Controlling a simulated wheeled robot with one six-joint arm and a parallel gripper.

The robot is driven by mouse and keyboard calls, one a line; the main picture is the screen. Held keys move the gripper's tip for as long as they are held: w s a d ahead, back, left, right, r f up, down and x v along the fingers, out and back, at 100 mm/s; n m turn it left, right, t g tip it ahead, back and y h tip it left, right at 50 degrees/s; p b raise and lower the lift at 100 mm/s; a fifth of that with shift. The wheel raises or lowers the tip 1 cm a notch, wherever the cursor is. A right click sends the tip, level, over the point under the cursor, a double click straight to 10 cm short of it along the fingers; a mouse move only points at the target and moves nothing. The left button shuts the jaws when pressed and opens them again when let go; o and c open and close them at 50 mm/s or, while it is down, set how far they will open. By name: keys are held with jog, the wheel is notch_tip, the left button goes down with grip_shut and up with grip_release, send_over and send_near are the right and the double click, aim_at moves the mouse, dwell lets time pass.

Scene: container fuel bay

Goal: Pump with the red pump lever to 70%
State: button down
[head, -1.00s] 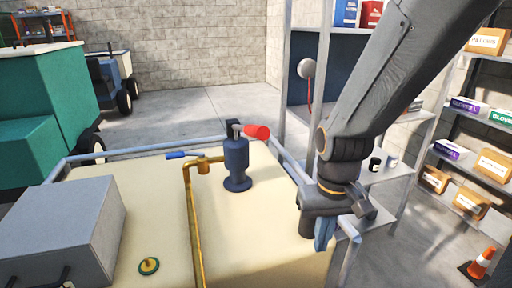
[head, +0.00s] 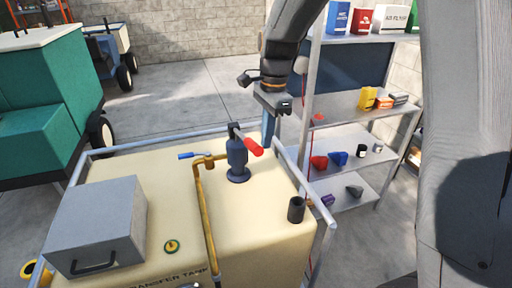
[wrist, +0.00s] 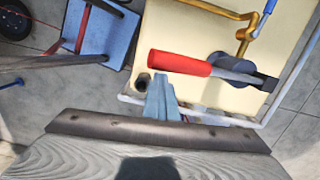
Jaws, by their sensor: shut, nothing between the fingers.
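The red pump lever (head: 252,146) slopes down to the right from the top of the dark blue pump (head: 237,161), which stands on the cream transfer tank (head: 150,195). My gripper (head: 268,138) is shut and empty, fingers pointing down, just right of the red grip in the head view. In the wrist view the red grip (wrist: 180,63) crosses just beyond my shut blue fingers (wrist: 160,95); the pump (wrist: 232,66) is to the right. I cannot tell whether the fingers touch the grip. No percentage readout is legible.
A brass pipe (head: 203,200) with a blue-handled valve (head: 192,155) runs left of the pump. A grey box (head: 97,225) and a dark cup-like fitting (head: 296,209) are on the tank. Rails (head: 130,148) edge it. A shelf rack (head: 350,103) stands close on the right.

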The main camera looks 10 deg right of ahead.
jog(key=shift+w+a+r+m+p, duration=0.3)
jog(key=shift+a+r, duration=0.15)
jog(key=shift+r, duration=0.2)
jog(key=shift+w+a+r+m+p, duration=0.25)
jog(key=shift+a+r, duration=0.15)
jog(key=shift+r, duration=0.2)
jog(key=shift+w+r, duration=0.1)
jog(key=shift+w, duration=0.05)
jog(key=f+b, duration=0.6)
jog(key=f, duration=0.1)
jog(key=shift+a, duration=0.35)
notch_tip(320, 180, down, 4)
jog(key=shift+f+b, duration=0.2)
jog(key=shift+b, duration=0.45)
